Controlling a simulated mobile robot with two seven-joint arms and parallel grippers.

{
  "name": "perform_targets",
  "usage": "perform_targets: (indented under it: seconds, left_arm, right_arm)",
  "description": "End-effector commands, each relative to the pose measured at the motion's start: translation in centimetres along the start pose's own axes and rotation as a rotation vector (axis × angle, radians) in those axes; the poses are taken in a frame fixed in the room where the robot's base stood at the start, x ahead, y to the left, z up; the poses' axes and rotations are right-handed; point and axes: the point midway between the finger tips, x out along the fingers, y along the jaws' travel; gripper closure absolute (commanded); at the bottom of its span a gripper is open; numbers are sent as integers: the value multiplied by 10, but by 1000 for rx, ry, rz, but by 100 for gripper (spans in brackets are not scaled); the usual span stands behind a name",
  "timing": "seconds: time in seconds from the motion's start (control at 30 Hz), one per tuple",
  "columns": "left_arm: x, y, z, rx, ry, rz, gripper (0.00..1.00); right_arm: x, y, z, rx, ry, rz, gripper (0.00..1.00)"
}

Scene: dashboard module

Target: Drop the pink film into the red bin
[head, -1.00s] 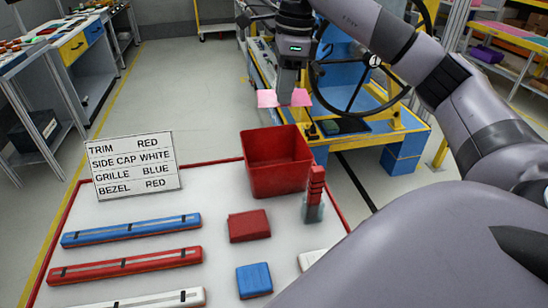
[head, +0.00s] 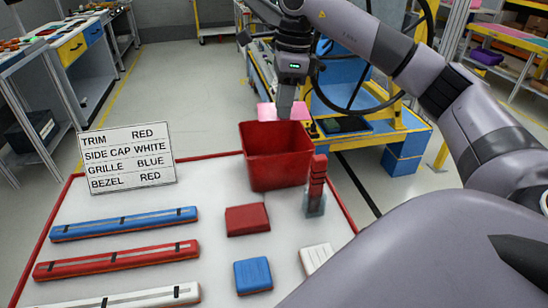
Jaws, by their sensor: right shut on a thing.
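The pink film (head: 266,111) hangs in my right gripper (head: 286,112), showing on both sides of the fingers. The gripper is shut on it, just above the back rim of the red bin. The red bin (head: 275,160) stands upright at the back of the white table; its lower inside is mostly hidden from this angle. The film's lower edge overlaps the bin's back rim in the picture, and I cannot tell whether they touch. My left gripper is not in view.
A steering wheel module stands behind.

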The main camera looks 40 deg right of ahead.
Motion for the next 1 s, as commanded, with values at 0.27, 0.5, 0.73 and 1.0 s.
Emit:
perform_targets:
  seconds: [0.27, 0.5, 0.73, 1.0]
  left_arm:
    - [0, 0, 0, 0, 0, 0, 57]
    - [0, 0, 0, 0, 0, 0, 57]
    - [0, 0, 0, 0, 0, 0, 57]
    - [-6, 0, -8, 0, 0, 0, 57]
  right_arm:
    - [0, 0, 0, 0, 0, 0, 51]
    - [-7, 0, 1, 0, -2, -2, 51]
    - [-44, 0, 1, -1, -4, -3, 51]
    - [-71, 0, 0, 0, -1, -1, 51]
